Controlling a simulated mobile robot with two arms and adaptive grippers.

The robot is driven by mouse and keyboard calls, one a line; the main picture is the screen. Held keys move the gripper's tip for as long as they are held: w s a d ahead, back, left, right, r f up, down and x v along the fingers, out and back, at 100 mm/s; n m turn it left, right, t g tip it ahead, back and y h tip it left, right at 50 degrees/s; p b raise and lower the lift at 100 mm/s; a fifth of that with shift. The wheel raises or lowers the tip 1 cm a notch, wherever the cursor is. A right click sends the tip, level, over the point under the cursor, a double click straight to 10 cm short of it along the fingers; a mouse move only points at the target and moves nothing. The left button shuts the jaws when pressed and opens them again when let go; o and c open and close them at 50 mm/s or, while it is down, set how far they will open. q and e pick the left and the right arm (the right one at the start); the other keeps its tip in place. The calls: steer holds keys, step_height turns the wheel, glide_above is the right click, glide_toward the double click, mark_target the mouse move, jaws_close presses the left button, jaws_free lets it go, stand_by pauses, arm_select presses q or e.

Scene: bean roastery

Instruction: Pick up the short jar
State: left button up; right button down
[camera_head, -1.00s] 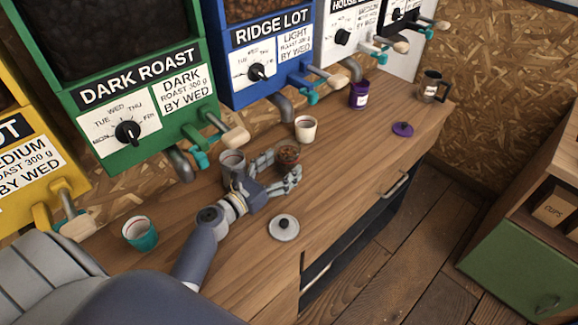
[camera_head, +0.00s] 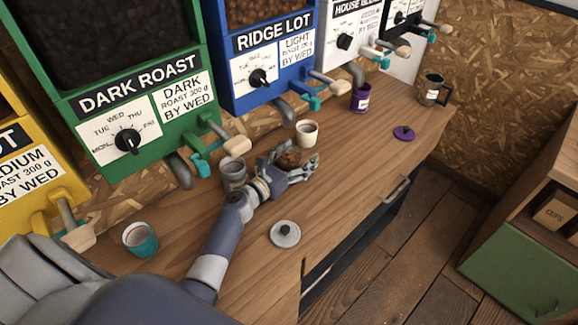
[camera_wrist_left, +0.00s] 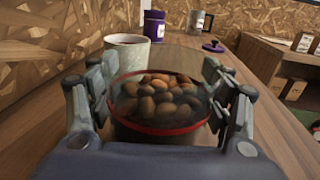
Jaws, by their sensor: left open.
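A short, clear jar full of brown beans (camera_head: 290,159) stands on the wooden counter, partly hidden by my left gripper in the head view. In the left wrist view the jar (camera_wrist_left: 160,102) shows its red rim close up, between the two fingers. My left gripper (camera_head: 297,158) is open, with one finger on each side of the jar; it also shows in the left wrist view (camera_wrist_left: 160,85). I cannot tell whether the fingers touch the glass. My right gripper is not in view.
A grey cup (camera_head: 233,173) stands beside my left wrist. A cream cup (camera_head: 307,134) stands just behind the jar.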

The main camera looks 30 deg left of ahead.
arm_select(q)
steer(key=c, duration=1.2)
steer(key=shift+c, duration=1.4)
